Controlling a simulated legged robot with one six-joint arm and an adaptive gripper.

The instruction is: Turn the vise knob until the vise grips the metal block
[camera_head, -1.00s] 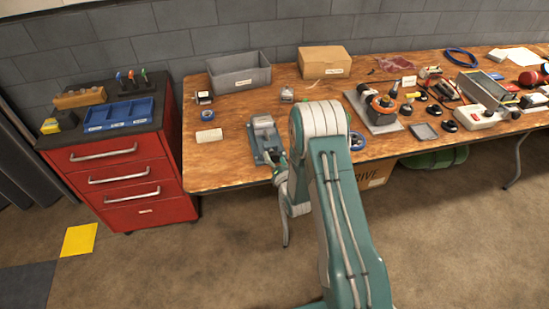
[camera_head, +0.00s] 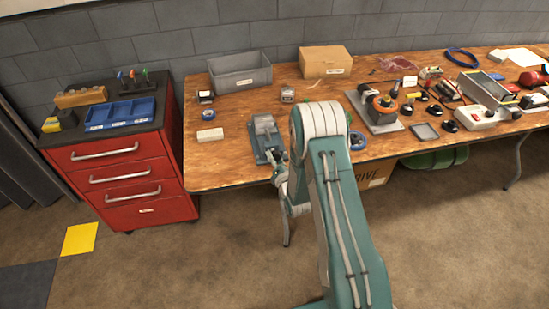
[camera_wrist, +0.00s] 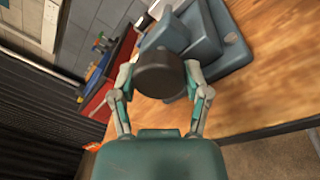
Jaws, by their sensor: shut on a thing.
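The vise (camera_head: 266,138) is a blue-grey tool on the wooden table near its front edge, left of my arm in the head view. In the wrist view its body (camera_wrist: 215,35) stands beyond a dark round knob (camera_wrist: 160,74). My gripper (camera_wrist: 160,80) has its two fingers on either side of the knob and is shut on it. In the head view my gripper (camera_head: 279,164) is small and partly hidden by my arm at the table's front edge. I cannot make out the metal block or the gap between the vise jaws.
A red drawer cabinet (camera_head: 120,185) stands left of the table. A grey bin (camera_head: 240,80) and a cardboard box (camera_head: 325,68) sit at the back. Many parts crowd the table's right side.

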